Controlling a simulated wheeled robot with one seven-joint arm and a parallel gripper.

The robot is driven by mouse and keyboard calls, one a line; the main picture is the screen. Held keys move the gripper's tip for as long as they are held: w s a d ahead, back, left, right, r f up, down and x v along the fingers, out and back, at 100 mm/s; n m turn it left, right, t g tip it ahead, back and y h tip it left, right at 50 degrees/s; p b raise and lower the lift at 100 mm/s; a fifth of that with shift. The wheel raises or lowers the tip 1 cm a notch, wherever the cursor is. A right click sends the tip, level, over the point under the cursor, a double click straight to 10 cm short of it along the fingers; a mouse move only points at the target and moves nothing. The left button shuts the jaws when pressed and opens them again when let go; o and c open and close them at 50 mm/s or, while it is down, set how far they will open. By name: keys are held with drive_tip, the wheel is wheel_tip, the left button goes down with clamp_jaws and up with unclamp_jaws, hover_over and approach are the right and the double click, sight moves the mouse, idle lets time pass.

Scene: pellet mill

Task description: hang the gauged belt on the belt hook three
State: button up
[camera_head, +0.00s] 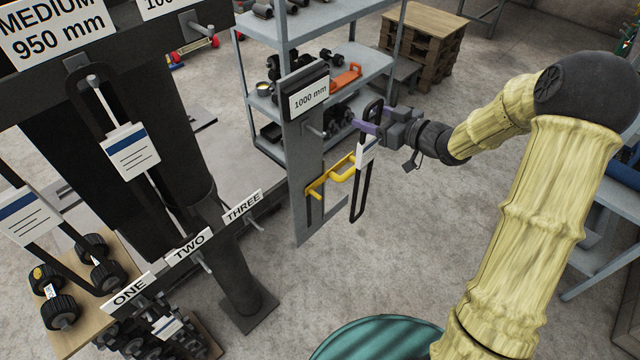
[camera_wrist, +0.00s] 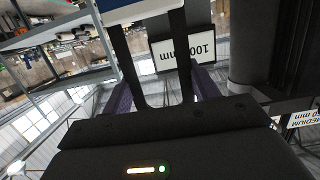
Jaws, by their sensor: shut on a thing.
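My gripper (camera_head: 368,128), with purple fingers, is shut on a black belt (camera_head: 359,205). The belt hangs down as a long narrow loop, with a white and blue tag (camera_head: 366,151) just below the fingers. In the wrist view the belt (camera_wrist: 125,60) passes between the fingers (camera_wrist: 165,88), the tag partly cut off at the top. Belt hook three (camera_head: 257,226) is a short peg by the sign THREE (camera_head: 243,205), left of and apart from the belt; nothing hangs on it.
The grey 1000 mm gauge post (camera_head: 307,170), with a peg and yellow handle (camera_head: 333,177), stands between the belt and hook three. Signs TWO (camera_head: 188,244) and ONE (camera_head: 130,291) mark other pegs. Other tagged belts (camera_head: 130,155) hang at left. A shelf (camera_head: 335,75) stands behind.

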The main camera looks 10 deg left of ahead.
drive_tip(key=s+d+f+m+t+h+b, duration=0.1)
drive_tip(key=d+f+m+t+h+b, duration=0.1)
drive_tip(key=f, duration=1.3)
drive_tip(key=s+d+f+m+t+h+b, duration=0.1)
drive_tip(key=d+f+m+h+b, duration=0.3)
drive_tip(key=f+b, duration=0.5)
drive_tip(key=s+d+f+m+t+h+b, duration=0.1)
drive_tip(key=d+f+m+t+h+b, duration=0.2)
drive_tip(key=f, duration=1.7)
drive_tip(key=m+h+b, duration=0.1)
drive_tip(key=h+b, duration=0.2)
drive_tip(key=shift+s+d+f, duration=0.15)
drive_tip(key=shift+d+f, duration=0.1)
drive_tip(key=shift+f, duration=0.15)
